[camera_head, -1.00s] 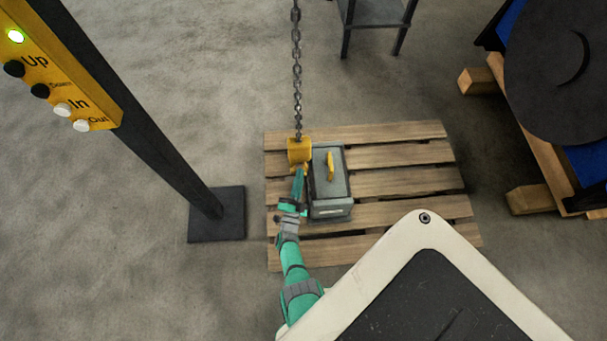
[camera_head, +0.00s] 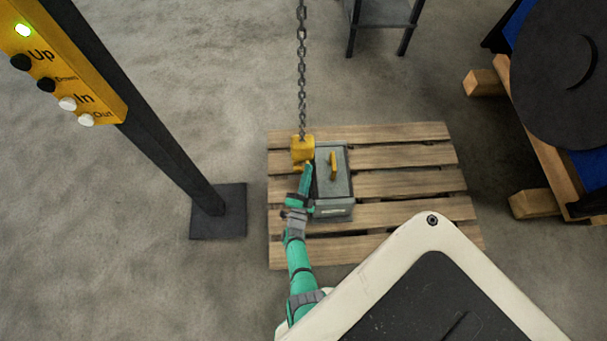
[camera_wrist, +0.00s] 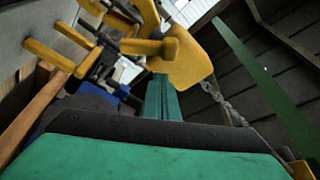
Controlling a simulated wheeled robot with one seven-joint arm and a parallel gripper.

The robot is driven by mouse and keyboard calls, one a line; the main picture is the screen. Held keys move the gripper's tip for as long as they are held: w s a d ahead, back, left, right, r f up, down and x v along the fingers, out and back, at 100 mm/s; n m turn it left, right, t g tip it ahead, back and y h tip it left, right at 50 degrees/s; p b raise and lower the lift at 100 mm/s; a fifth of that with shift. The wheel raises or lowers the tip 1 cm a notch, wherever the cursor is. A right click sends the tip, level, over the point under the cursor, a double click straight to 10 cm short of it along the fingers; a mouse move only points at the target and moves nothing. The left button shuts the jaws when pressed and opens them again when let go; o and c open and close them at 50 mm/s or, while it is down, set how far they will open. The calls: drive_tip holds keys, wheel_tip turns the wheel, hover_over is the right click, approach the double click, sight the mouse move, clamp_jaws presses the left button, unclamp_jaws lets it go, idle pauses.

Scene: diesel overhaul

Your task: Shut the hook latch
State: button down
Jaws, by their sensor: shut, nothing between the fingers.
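The yellow hook block (camera_head: 302,150) hangs on a chain at the upper left of the pallet, beside the grey box. In the wrist view the yellow hook block (camera_wrist: 190,65) is close up, with a yellow bar ending in a knob in front of it; I cannot tell whether this bar is the latch. The latch's state is not clear. My gripper (camera_head: 307,168) is just below the hook block, at the box's left side. In the wrist view my gripper's green fingers (camera_wrist: 162,98) are together and empty, their tips close to the yellow parts; contact cannot be told.
The grey box (camera_head: 333,185) with a yellow handle (camera_head: 333,165) stands on a wooden pallet (camera_head: 410,157). The chain (camera_head: 301,70) rises above the hook. A yellow control panel (camera_head: 65,65) stands on a post at left. A large dark machine (camera_head: 560,75) is at right. Floor is open left of the pallet.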

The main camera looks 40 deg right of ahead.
drive_tip(key=s+v, duration=0.1)
drive_tip(key=v, duration=0.9)
drive_tip(key=shift+d+r, duration=0.35)
drive_tip(key=shift+a, duration=0.1)
